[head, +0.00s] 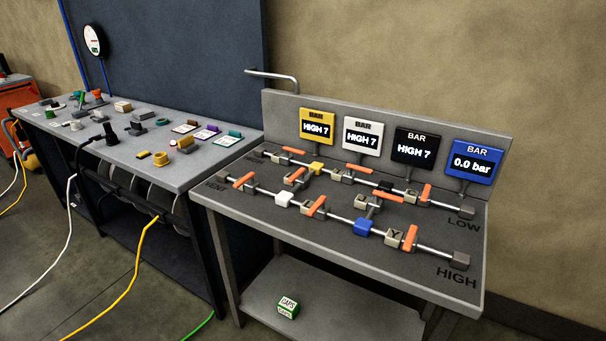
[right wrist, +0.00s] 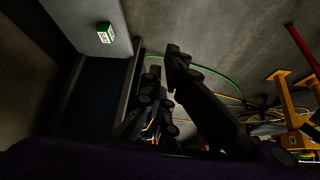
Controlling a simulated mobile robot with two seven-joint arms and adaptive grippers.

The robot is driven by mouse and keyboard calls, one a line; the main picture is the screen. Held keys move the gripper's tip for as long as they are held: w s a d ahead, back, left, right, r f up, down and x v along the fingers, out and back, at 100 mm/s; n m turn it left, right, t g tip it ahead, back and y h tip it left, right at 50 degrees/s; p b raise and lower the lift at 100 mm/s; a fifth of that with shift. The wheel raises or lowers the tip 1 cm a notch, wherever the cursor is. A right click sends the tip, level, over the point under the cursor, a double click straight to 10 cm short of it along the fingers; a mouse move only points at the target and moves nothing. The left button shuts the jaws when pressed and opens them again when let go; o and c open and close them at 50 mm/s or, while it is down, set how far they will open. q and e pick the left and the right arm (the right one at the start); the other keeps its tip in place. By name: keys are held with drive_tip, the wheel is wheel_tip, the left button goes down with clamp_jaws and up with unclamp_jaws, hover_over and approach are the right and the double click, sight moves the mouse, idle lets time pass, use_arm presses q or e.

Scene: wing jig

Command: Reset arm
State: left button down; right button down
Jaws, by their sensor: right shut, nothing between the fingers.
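My right gripper (right wrist: 164,64) shows in the right wrist view as dark fingers, shut and empty. It hangs over the floor beside the bench's lower shelf, touching nothing that I can see. Neither gripper nor arm shows in the head view. The grey valve bench (head: 345,283) stands at the right of the head view, with two pipe lines marked LOW and HIGH and several orange valve handles. The yellow display (head: 317,127), white display (head: 362,135) and black display (head: 415,147) read HIGH 7. The blue display (head: 473,161) reads 0.0 bar.
A green-and-white CAPS box (head: 288,306) sits on the lower shelf, also in the right wrist view (right wrist: 105,33). A second table (head: 110,150) with several small parts stands left. Cables (head: 125,290) lie on the floor. Yellow frames (right wrist: 290,105) show at the wrist view's right.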

drive_tip(key=s+d+m+t+h, duration=0.2)
drive_tip(key=s+d+m, duration=0.2)
drive_tip(key=s, duration=0.6)
drive_tip(key=s+d+m+t+h, duration=0.2)
drive_tip(key=s+d+m, duration=0.3)
drive_tip(key=s, duration=0.6)
drive_tip(key=shift+d+p, duration=0.35)
drive_tip(key=shift+d, duration=0.7)
